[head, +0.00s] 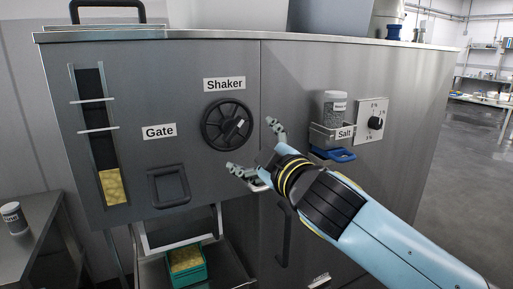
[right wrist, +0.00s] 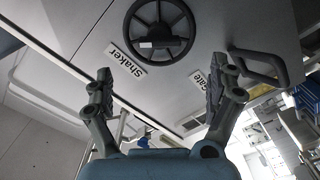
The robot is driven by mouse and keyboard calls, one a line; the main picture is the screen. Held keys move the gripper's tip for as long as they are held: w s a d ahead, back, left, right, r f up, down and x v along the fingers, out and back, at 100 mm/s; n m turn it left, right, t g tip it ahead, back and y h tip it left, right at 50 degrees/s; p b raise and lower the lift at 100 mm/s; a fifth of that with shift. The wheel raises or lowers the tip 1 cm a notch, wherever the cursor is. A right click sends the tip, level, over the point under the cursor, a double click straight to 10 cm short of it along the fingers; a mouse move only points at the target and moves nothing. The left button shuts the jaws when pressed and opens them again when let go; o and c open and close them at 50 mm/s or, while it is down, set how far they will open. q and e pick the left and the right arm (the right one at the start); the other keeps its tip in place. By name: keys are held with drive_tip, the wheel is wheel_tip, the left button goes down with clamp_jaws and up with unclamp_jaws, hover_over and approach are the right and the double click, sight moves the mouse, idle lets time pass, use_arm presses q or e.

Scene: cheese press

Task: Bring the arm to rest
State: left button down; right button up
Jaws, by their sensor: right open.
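My right arm, light blue with a black wrist, comes in from the lower right of the head view. My right gripper (head: 252,145) is open and empty in front of the grey machine panel. Its fingers are spread just below and right of the black Shaker knob (head: 227,125). In the right wrist view both fingers (right wrist: 160,77) stand wide apart with nothing between them. The Shaker knob also shows there, beyond the fingertips (right wrist: 160,28). I cannot tell the exact gap to the panel. My left gripper is not in view.
The Gate handle (head: 169,186) is at the lower left. A salt shaker (head: 334,108) sits in a holder (head: 331,135) beside a small dial (head: 375,123). A green crate (head: 186,265) stands below. A jar (head: 13,218) is on the left table. Open floor lies to the right.

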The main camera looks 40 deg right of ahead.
drive_tip(key=shift+s, duration=0.15)
idle(0.4)
wheel_tip(320, 180, down, 23)
drive_tip(key=s+d+m+g+b, duration=0.1)
drive_tip(key=s+g, duration=0.2)
drive_tip(key=g, duration=0.2)
drive_tip(key=s+f+g+y, duration=0.1)
drive_tip(key=s+f, duration=0.2)
drive_tip(key=f, duration=0.3)
drive_tip(key=s+f+m+g, duration=0.1)
drive_tip(key=s+f+g, duration=0.15)
drive_tip(key=f, duration=0.35)
drive_tip(key=s+f+g+y, duration=0.1)
drive_tip(key=s+f, duration=0.3)
drive_tip(key=f, duration=0.3)
drive_tip(key=s+a+f+m+g, duration=0.1)
drive_tip(key=s+f+g, duration=0.1)
drive_tip(key=s+f, duration=0.4)
drive_tip(key=s+a+f+m+g+y, duration=0.1)
drive_tip(key=s+f, duration=0.6)
drive_tip(key=s, duration=0.8)
drive_tip(key=s+a+f+m+g+b, duration=0.1)
drive_tip(key=s+a+f+m+g, duration=0.1)
drive_tip(key=s+f, duration=0.4)
drive_tip(key=s+m+g, duration=0.1)
drive_tip(key=s+g, duration=0.1)
drive_tip(key=s, duration=0.3)
drive_tip(key=shift+s+f+y, duration=0.3)
drive_tip(key=shift+s+f, duration=0.05)
drive_tip(key=shift+f, duration=0.05)
